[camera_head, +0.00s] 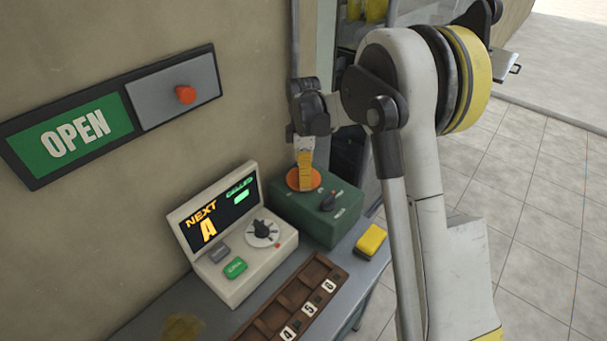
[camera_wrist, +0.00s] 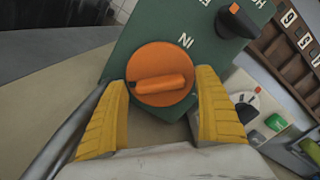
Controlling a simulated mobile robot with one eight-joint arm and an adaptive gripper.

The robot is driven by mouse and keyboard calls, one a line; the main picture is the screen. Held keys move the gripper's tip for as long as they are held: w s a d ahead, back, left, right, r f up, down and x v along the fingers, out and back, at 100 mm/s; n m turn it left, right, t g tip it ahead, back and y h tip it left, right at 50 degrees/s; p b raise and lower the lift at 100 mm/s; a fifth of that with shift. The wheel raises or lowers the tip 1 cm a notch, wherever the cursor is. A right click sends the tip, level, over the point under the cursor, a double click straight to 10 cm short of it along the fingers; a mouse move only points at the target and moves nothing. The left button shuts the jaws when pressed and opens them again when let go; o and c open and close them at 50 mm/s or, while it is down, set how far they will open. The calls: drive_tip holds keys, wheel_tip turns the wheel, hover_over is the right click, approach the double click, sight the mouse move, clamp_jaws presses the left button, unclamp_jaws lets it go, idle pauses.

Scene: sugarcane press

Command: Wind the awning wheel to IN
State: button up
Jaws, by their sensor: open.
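The awning wheel is an orange disc with a raised bar handle across it, on the top of a green box. It fills the middle of the wrist view (camera_wrist: 162,74), and its edge shows in the head view (camera_head: 293,181). The word IN is printed on the green box (camera_wrist: 130,40) beside the wheel. My gripper (camera_wrist: 163,100) is open, with one yellow finger on each side of the wheel. I cannot tell whether the fingers touch it. In the head view, my gripper (camera_head: 305,172) is over the wheel and hides part of it.
A black knob (camera_head: 328,201) sits on the same green box. Left of it stands a cream console (camera_head: 262,262) with a dial and buttons. A brown rack (camera_head: 318,275) with number tiles and a yellow block (camera_head: 371,240) are in front. An OPEN sign (camera_head: 75,138) is on the wall.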

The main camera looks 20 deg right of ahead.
drive_tip(key=shift+c, duration=0.2)
drive_tip(key=c, duration=1.1)
drive_tip(key=shift+c, duration=0.2)
